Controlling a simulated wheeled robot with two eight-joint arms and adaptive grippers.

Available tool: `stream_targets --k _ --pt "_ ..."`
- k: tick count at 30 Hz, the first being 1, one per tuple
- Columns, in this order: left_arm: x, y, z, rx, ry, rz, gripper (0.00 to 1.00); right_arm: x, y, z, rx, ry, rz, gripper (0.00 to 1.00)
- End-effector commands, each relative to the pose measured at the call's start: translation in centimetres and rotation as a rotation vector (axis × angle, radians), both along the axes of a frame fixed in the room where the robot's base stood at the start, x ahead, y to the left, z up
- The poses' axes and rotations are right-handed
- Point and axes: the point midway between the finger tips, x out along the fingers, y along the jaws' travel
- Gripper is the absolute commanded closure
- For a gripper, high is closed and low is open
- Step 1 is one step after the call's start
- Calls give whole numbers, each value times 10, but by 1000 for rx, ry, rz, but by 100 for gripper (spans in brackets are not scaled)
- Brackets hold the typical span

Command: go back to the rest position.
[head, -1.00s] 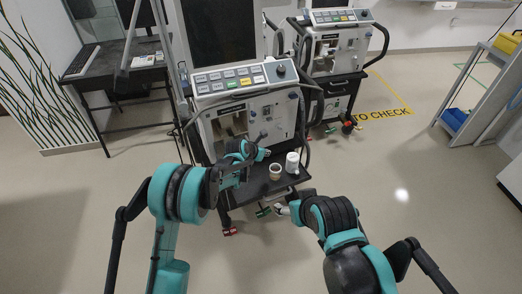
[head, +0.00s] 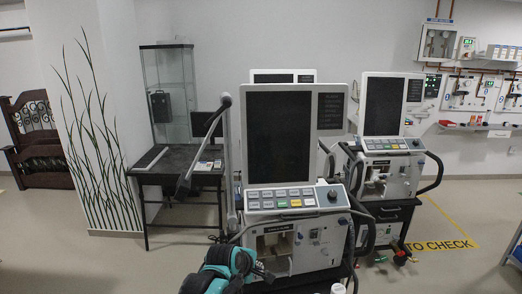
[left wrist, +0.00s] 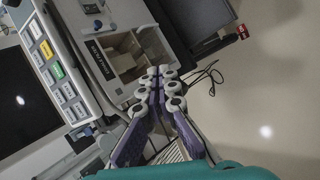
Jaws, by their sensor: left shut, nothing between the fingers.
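My left gripper (head: 268,276) shows at the bottom of the head view, in front of the near ventilator (head: 330,228). In the left wrist view its purple fingers with pale round joints (left wrist: 164,74) are shut together with nothing between them. They are in front of the ventilator's open compartment (left wrist: 125,52); I cannot tell how large the gap is. My right arm and gripper are out of view.
A second ventilator (head: 398,180) stands to the right. A dark desk (head: 175,165) and a glass cabinet (head: 167,85) stand behind at left. A white container (head: 338,289) shows at the bottom edge. Open floor lies at left and right.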

Motion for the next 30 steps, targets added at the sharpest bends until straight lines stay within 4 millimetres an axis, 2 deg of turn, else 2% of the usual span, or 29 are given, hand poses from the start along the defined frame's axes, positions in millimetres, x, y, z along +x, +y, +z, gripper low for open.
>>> stream_targets --k 1,6,10,15,18,21,30 --pt "-22 20 11 78 -29 -61 100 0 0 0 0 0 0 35" --pt "-91 76 30 364 -116 -312 100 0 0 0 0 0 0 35" --pt "-146 112 30 579 -158 -511 100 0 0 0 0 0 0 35" --pt "-207 147 16 821 -183 -753 100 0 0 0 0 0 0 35" --pt "-231 159 6 917 -186 -858 100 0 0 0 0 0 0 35" --pt "-244 166 0 976 -186 -926 100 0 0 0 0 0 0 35" --pt "-249 168 -3 999 -186 -954 100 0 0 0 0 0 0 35"
